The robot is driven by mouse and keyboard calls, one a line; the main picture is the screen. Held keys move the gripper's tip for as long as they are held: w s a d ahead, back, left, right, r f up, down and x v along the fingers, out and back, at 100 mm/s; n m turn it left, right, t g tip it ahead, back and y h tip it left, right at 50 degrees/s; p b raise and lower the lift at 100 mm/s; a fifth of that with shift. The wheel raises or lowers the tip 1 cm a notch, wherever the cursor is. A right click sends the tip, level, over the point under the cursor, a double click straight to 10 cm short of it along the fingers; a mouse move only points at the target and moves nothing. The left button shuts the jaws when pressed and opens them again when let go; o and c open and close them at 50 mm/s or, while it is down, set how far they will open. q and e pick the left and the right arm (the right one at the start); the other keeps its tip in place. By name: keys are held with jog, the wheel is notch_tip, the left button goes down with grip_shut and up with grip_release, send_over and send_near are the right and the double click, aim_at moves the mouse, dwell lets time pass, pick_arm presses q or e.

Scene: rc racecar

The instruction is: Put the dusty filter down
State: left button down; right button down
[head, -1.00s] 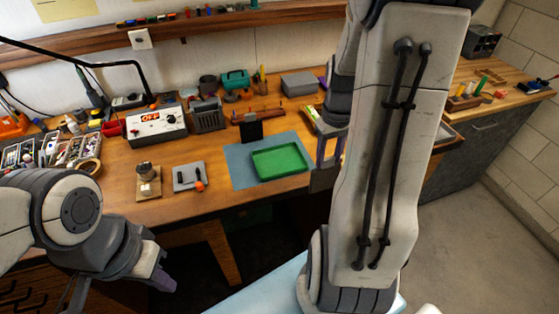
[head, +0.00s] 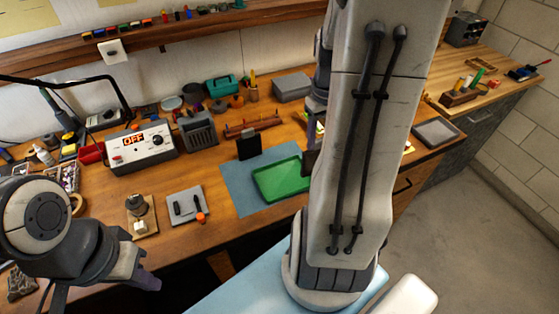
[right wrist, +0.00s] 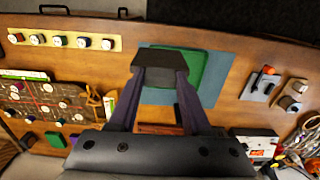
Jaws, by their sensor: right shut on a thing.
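My right gripper (right wrist: 160,76) is shut on a dark, block-like filter (right wrist: 158,62), seen in the right wrist view. The filter is held in front of the green tray (right wrist: 190,68) there and hides part of it. In the head view a dark edge of the filter (head: 310,161) shows at the right end of the green tray (head: 280,181); my right forearm hides most of that gripper. I cannot tell whether the filter touches anything. My left gripper (head: 146,280) hangs at the lower left, off the bench front; its jaw opening is unclear.
The green tray lies on a blue-grey mat (head: 236,188). A black panel (head: 249,146) stands at the mat's back edge. A grey tray (head: 436,133) sits to the right. A power unit (head: 140,147) and two small fixtures (head: 185,206) stand left of the mat.

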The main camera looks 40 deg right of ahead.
jog(key=w+a+f+p, duration=0.3)
jog(key=w+f+p, duration=0.1)
jog(key=w+f, duration=0.5)
jog(key=shift+a+f, duration=0.25)
jog(key=shift+f, duration=0.4)
jog(key=shift+c, duration=1.8)
grip_release()
